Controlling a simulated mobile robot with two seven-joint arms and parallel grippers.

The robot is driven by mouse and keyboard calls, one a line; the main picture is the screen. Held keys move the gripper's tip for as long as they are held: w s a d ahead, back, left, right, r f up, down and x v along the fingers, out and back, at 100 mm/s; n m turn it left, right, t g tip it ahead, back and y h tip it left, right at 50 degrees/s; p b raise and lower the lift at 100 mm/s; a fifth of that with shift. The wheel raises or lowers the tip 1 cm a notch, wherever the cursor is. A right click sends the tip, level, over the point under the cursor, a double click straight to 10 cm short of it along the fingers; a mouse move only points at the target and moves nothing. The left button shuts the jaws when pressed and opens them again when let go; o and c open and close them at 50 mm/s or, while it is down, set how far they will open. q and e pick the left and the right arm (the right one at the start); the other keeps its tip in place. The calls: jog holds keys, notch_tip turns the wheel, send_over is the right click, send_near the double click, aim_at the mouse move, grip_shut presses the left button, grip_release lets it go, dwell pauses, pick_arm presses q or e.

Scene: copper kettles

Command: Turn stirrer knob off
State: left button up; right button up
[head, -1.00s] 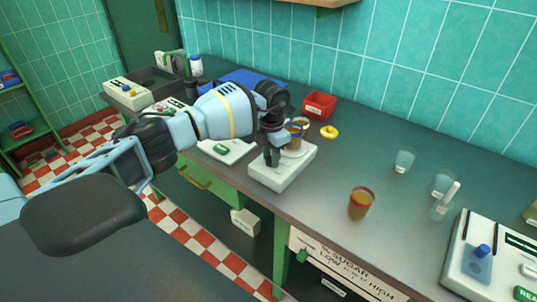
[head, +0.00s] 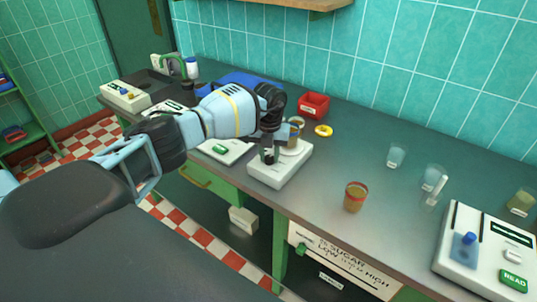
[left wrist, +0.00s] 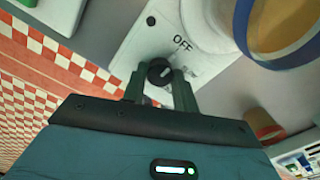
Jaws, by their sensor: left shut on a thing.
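The white stirrer (head: 280,172) stands on the counter near its front edge, and a beaker of brown liquid (head: 296,127) stands on its round plate. In the left wrist view the black stirrer knob (left wrist: 159,71) sits on the stirrer's white face, beside the printed word OFF (left wrist: 182,43). The knob's pale mark points down and to the right in that view, not toward the word. My left gripper (head: 268,156) is shut on the knob; in the left wrist view its fingers (left wrist: 160,85) stand on either side of it. My right gripper is not in view.
A cup of brown liquid (head: 355,197) stands right of the stirrer. A red bin (head: 313,105) and a yellow ring (head: 324,130) lie behind it. Clear beakers (head: 396,155) and a white device with a READ button (head: 513,280) are farther right. The counter between is bare.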

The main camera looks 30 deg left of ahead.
aim_at(269, 157)
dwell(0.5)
pick_arm(q)
jog(key=o, duration=1)
jog(key=shift+r, duration=0.1)
notch_tip(269, 157, up, 8)
jog(key=shift+f, duration=0.2)
